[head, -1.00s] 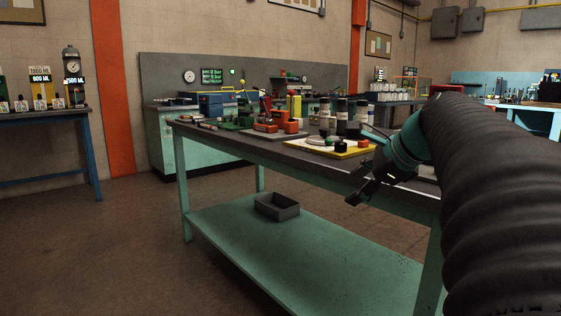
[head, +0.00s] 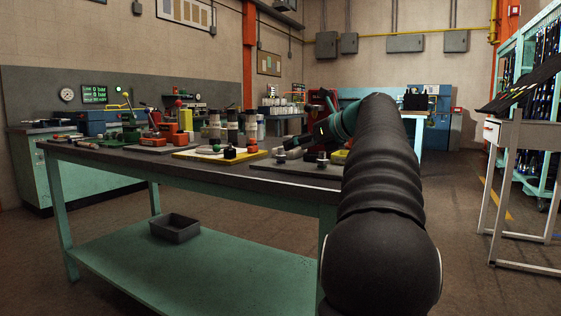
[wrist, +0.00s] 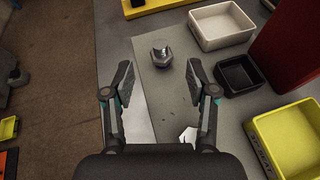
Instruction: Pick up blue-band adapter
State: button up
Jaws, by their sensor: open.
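A silver metal hex fitting (wrist: 161,51) stands on a grey mat (wrist: 166,95) in the wrist view, just beyond my fingertips. No blue band can be made out on it, so I cannot tell whether it is the blue-band adapter. My gripper (wrist: 161,78) is open and empty, its fingers spread to either side of the line toward the fitting and not touching it. In the head view, my gripper (head: 305,138) is over the right end of the workbench. Two small metal fittings show there on the mat, one on the left (head: 280,156) and one on the right (head: 322,159).
A white bin (wrist: 221,26), a black bin (wrist: 239,74) and a yellow bin (wrist: 290,140) stand right of the mat, beside a red block (wrist: 290,45). A yellow tray (head: 195,154) and several bottles stand left on the workbench (head: 120,156). A grey box (head: 175,228) sits on its shelf.

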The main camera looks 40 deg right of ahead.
aim_at(282, 149)
jog(key=shift+b+x, duration=0.7)
jog(key=shift+x, duration=2.75)
jog(key=shift+r, duration=0.2)
grip_shut()
